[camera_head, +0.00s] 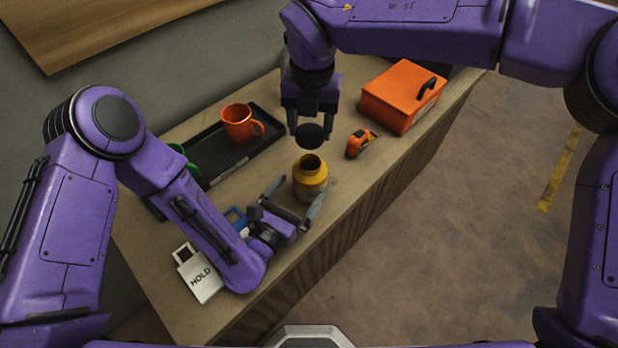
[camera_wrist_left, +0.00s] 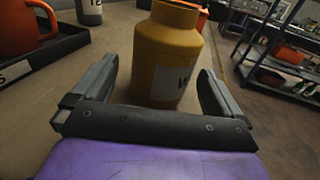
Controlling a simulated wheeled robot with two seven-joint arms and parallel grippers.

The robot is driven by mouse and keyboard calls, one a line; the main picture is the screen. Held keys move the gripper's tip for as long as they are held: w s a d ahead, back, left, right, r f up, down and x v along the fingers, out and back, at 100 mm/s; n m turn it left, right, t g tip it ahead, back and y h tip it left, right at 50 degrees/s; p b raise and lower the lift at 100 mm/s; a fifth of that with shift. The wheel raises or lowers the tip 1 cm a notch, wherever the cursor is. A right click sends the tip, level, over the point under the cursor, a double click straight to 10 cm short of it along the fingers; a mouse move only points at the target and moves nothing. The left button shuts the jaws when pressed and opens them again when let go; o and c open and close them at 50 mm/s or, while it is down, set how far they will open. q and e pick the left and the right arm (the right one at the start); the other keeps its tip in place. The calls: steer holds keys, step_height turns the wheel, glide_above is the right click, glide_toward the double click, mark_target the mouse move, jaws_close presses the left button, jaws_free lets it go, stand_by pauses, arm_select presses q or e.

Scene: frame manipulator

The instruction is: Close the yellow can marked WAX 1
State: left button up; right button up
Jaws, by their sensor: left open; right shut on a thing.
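The yellow can (camera_head: 311,172) stands upright on the bench with its dark round mouth uncovered. In the left wrist view the can (camera_wrist_left: 165,55) shows part of a white label with a "W"; the rest of the label is cut off. My left gripper (camera_head: 292,205) is open, low beside the can, with its fingers on either side of it; it shows no clear contact in the left wrist view (camera_wrist_left: 155,90). My right gripper (camera_head: 310,125) is shut on a black round lid (camera_head: 310,136), held above the can and slightly behind its mouth, apart from it.
An orange tape measure (camera_head: 358,143) and an orange box (camera_head: 403,95) with a black handle lie to the right. A black tray (camera_head: 213,155) with an orange mug (camera_head: 239,124) is at the left.

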arm_select(q)
steer(key=w+d, duration=0.1)
steer(key=w+d+r, duration=0.1)
steer(key=w, duration=0.1)
steer(key=shift+w+d+r, duration=0.1)
steer(key=shift+d+r, duration=0.05)
steer(key=shift+d, duration=0.15)
arm_select(e)
steer(key=shift+s+r, duration=0.45)
steer(key=shift+s, duration=0.4)
arm_select(q)
steer(key=shift+x, duration=1.05)
arm_select(e)
steer(key=shift+w+f, duration=0.15)
steer(key=shift+w, duration=0.15)
arm_select(q)
steer(key=shift+w, duration=0.35)
arm_select(e)
steer(key=shift+w, duration=0.15)
arm_select(q)
steer(key=shift+s, duration=0.2)
arm_select(e)
steer(key=shift+s, duration=0.25)
arm_select(q)
steer(key=c, duration=1.3)
arm_select(e)
glide_above(311, 159)
step_height(311, 159, down, 5)
